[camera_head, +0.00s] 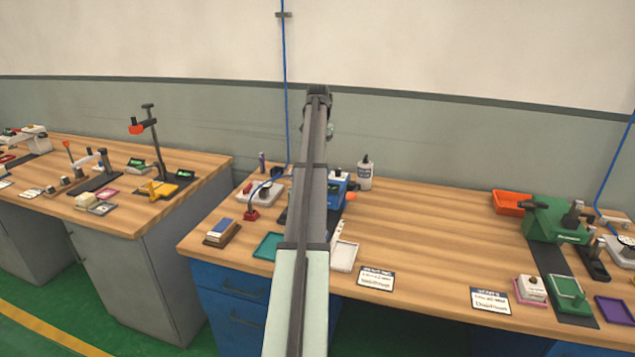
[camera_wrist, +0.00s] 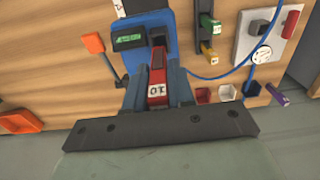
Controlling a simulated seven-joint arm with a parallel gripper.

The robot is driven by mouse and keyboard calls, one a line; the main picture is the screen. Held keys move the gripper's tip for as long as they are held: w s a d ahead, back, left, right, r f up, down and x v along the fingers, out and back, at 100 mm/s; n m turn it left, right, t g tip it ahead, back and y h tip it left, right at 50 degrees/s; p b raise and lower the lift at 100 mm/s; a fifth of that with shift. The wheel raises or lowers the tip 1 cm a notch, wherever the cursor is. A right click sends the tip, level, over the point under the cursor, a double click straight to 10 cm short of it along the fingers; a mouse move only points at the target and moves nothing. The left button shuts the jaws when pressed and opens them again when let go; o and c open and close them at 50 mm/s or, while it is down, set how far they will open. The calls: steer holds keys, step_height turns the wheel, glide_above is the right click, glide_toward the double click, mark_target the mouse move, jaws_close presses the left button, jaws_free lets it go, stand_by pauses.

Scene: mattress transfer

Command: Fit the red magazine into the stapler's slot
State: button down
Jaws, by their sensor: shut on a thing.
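The blue stapler (camera_wrist: 178,65) stands in the upper middle of the wrist view, with a small green display and a dark opening near its top. The red magazine (camera_wrist: 157,78), with a white number label, lies lengthwise in line with that opening, between the blue sides. Its far end is close to the opening; I cannot tell how deep it sits. In the head view my arm covers the gripper and most of the stapler (camera_head: 337,188).
An orange-ended lever (camera_wrist: 93,43) stands left of the stapler. A rack with green and yellow pieces (camera_wrist: 209,35) and a blue cable (camera_wrist: 243,72) are on its right. A white bottle (camera_head: 364,173) stands behind. The bench's middle right (camera_head: 430,220) is clear.

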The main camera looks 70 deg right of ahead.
steer(key=shift+f, duration=3.55)
steer(key=shift+f, duration=0.3)
steer(key=shift+a+f, duration=0.2)
steer(key=shift+f, duration=0.25)
steer(key=c, duration=1)
jaws_free()
steer(key=shift+s, duration=0.1)
steer(key=shift+c, duration=0.2)
steer(key=shift+o, duration=0.4)
steer(key=shift+r, duration=0.5)
steer(key=r, duration=1.2)
steer(key=shift+d+r, duration=0.2)
steer(key=shift+r, duration=0.05)
